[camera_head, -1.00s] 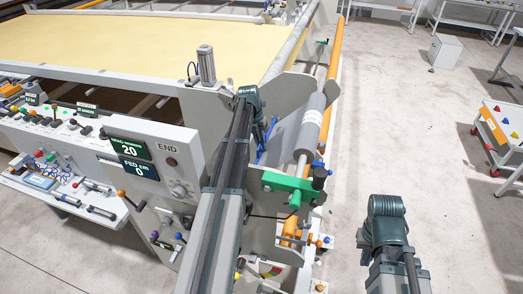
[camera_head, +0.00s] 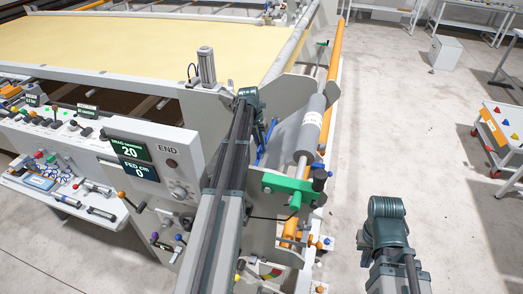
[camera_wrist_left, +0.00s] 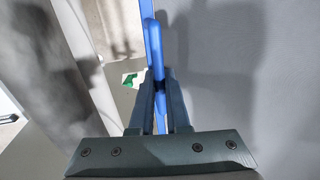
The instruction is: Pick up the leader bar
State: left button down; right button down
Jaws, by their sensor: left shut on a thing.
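In the head view only a short blue piece (camera_head: 271,128) shows beside my left arm, next to the grey roll. The left fingertips are hidden there behind the arm. My right arm shows at the lower right of the head view, but its gripper is not visible.
The grey roll (camera_head: 310,128) lies just right of my left arm, above a green bracket (camera_head: 287,184). An orange rail (camera_head: 336,50) runs along the machine's right edge. The control panel (camera_head: 150,130) is at the left. Open floor (camera_head: 400,110) lies to the right.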

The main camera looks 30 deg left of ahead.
pick_arm(q)
jog(key=shift+r, duration=0.15)
notch_tip(320, 180, up, 18)
jog(key=p, duration=1.8)
